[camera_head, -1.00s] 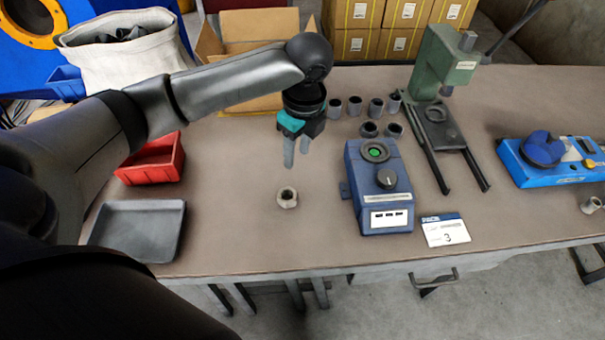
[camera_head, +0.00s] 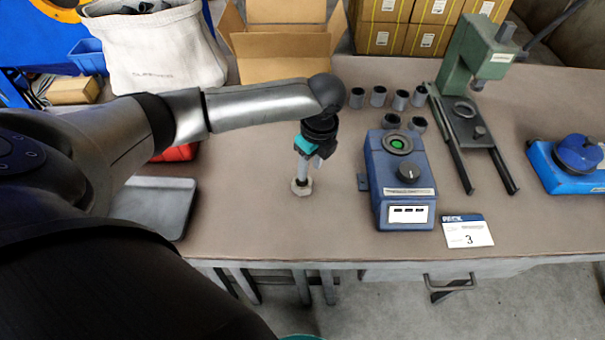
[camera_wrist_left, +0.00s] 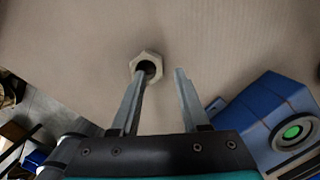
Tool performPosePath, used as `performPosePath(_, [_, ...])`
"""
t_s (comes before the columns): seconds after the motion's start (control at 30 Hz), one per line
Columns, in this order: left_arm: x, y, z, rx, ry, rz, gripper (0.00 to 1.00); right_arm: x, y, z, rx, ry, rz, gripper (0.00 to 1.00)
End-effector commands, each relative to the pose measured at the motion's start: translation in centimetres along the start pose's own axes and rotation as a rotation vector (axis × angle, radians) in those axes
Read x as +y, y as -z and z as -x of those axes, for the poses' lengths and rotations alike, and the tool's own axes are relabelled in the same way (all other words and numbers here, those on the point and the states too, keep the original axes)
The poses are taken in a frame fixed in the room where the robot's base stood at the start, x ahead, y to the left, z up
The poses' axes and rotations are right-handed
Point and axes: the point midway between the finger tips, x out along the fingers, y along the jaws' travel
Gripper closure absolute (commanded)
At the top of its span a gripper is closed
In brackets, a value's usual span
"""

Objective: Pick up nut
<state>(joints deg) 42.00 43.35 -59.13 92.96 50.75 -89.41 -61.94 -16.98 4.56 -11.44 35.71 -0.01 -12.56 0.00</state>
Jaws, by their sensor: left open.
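The nut (camera_head: 301,187) is a pale metal hexagonal ring lying on the bare table, left of the blue control box. It also shows in the left wrist view (camera_wrist_left: 146,66). My left gripper (camera_head: 303,174) is low over the nut, pointing down, with its jaws open and nothing held. In the left wrist view, the left finger of my left gripper (camera_wrist_left: 160,75) overlaps the nut's dark hole, and the other finger is to the right of the nut. I cannot tell whether the fingertip is inside the hole or just above it. My right gripper is not in view.
The blue control box (camera_head: 402,180) with a green button stands close to the right. Several grey cylinders (camera_head: 379,96) and a green press (camera_head: 478,60) stand behind it. A grey tray (camera_head: 160,203) lies to the left. A number card (camera_head: 467,231) lies front right.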

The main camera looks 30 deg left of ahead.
Motion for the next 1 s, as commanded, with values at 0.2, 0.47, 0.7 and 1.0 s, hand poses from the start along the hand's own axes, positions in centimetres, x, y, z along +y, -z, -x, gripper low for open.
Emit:
performPosePath(0.2, [0.2, 0.2, -3.4, 0.000, -0.003, 0.000, 0.55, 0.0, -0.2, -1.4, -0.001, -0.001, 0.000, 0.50])
performPosePath(0.47, [0.1, 0.1, -3.3, 0.000, 0.000, -0.001, 0.59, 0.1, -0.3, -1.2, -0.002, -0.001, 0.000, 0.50])
performPosePath(0.7, [0.1, 0.1, -3.3, 0.000, 0.000, -0.001, 0.86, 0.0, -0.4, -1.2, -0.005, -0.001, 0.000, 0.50])
performPosePath(1.0, [0.1, 0.1, -3.3, -0.001, 0.000, 0.000, 1.00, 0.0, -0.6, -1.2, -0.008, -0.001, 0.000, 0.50])
